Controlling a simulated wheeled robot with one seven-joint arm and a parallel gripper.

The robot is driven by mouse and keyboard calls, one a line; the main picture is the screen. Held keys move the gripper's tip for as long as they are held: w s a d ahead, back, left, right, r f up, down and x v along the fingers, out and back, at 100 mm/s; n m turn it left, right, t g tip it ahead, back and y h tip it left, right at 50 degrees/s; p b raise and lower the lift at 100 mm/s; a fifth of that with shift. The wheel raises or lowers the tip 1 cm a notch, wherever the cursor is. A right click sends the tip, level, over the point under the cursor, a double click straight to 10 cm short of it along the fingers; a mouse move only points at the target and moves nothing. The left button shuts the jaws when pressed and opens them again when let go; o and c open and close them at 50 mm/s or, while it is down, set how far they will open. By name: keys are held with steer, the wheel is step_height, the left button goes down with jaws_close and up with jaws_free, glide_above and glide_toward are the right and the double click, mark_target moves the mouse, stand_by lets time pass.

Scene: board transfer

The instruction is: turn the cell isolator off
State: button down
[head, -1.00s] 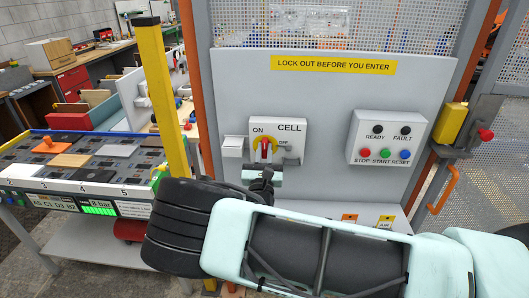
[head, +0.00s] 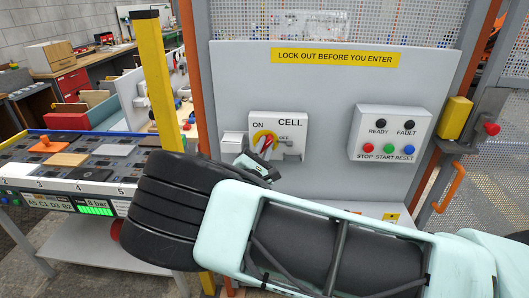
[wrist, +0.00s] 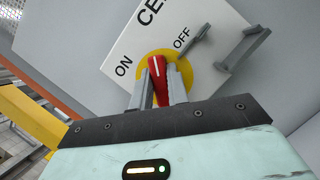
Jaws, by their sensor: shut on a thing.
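The cell isolator is a white box (head: 297,122) on the grey panel, marked CELL, ON and OFF. Its red handle (wrist: 158,82) sits on a yellow disc (wrist: 184,63) and has a white stripe. The stripe points between the ON and OFF labels in the wrist view. In the head view the handle (head: 267,144) leans to the right. My gripper (wrist: 159,92) is shut on the red handle, one grey finger on each side. My arm comes in from the lower right, and the handle's lower part is hidden by the gripper.
A grey bracket (wrist: 243,46) sticks out beside the OFF label. A button box (head: 395,134) is to the right. A yellow post (head: 158,80) stands to the left, close to my arm. A board table (head: 80,187) is at far left.

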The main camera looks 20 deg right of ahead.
steer(key=m+g+b, duration=0.1)
steer(key=m, duration=0.1)
steer(key=m+b, duration=0.1)
steer(key=m, duration=0.1)
steer(key=m+g+b, duration=0.1)
steer(key=m, duration=0.1)
steer(key=shift+f+m+g+h+b, duration=0.25)
steer(key=shift+m+g+h+b, duration=0.05)
steer(key=shift+b, duration=0.1)
steer(key=m+g+b, duration=0.1)
steer(key=m+b, duration=0.1)
steer(key=m, duration=0.1)
steer(key=shift+b, duration=0.4)
steer(key=shift+r+m+y+b, duration=0.1)
steer(key=shift+m+y+b, duration=0.3)
steer(key=shift+m+b, duration=0.3)
steer(key=shift+g, duration=0.3)
steer(key=c, duration=1.4)
jaws_free()
steer(key=shift+r, duration=0.1)
steer(key=shift+o, duration=0.2)
